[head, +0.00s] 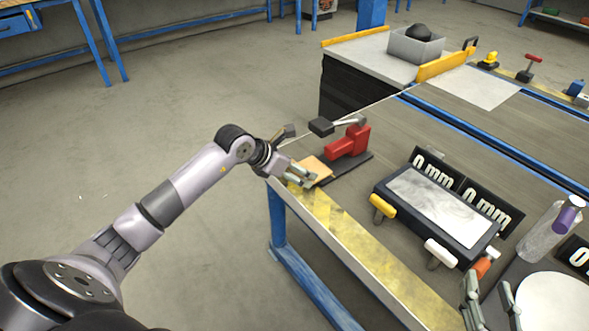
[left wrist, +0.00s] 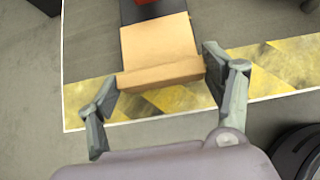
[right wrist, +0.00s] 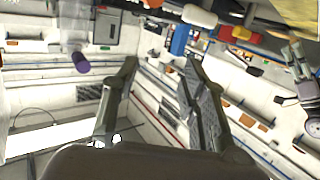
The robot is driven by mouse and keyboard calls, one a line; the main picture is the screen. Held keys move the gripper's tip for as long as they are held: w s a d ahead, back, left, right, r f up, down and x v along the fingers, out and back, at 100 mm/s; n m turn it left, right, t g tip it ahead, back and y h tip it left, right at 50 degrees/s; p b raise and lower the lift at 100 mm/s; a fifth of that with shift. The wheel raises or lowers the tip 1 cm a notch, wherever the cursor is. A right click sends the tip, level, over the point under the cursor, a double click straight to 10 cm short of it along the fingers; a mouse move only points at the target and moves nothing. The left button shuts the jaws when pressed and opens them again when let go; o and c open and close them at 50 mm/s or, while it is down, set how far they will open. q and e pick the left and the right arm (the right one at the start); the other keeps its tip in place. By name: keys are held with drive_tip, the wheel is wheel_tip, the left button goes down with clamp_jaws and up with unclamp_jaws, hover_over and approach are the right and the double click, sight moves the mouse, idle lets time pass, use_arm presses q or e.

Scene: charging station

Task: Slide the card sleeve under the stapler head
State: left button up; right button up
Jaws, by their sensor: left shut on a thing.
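The card sleeve (head: 317,168) is a tan, flat, box-like piece at the table's left edge, in front of the red stapler (head: 347,143). My left gripper (head: 298,177) is shut on its near end; in the left wrist view the sleeve (left wrist: 158,45) sits between the two fingers. The stapler stands on a dark base plate (head: 352,166), with a dark head (head: 322,126) raised on an arm. My right gripper (head: 490,292) is open and empty at the lower right.
A dark tray with a pale pad (head: 437,203) and yellow and white handles lies right of the stapler. A clear bottle with a purple cap (head: 570,210) and a white disc (head: 553,302) are further right. A yellow-striped strip (head: 350,240) runs along the front edge.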

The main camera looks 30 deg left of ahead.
sight(319, 165)
use_arm(q)
drive_tip(key=shift+w+d+f, duration=0.15)
drive_tip(key=shift+w+d, duration=0.15)
drive_tip(key=shift+w, duration=0.55)
use_arm(e)
drive_tip(key=shift+w+a+r+t, duration=0.15)
drive_tip(key=shift+r+t, duration=0.15)
drive_tip(key=shift+r, duration=0.25)
drive_tip(key=shift+w+a+r+t, duration=0.1)
drive_tip(key=shift+r+t, duration=0.2)
drive_tip(key=shift+r, duration=0.25)
use_arm(q)
drive_tip(key=shift+w+d+f+b, duration=0.1)
drive_tip(key=shift+w+d+b, duration=0.15)
drive_tip(key=shift+w+b, duration=0.15)
use_arm(e)
drive_tip(key=shift+r+t+y, duration=0.3)
drive_tip(key=shift+r, duration=0.25)
use_arm(q)
drive_tip(key=shift+w+d+f, duration=0.1)
drive_tip(key=shift+w, duration=0.15)
use_arm(e)
drive_tip(key=shift+a+r, duration=0.1)
drive_tip(key=shift+r, duration=0.2)
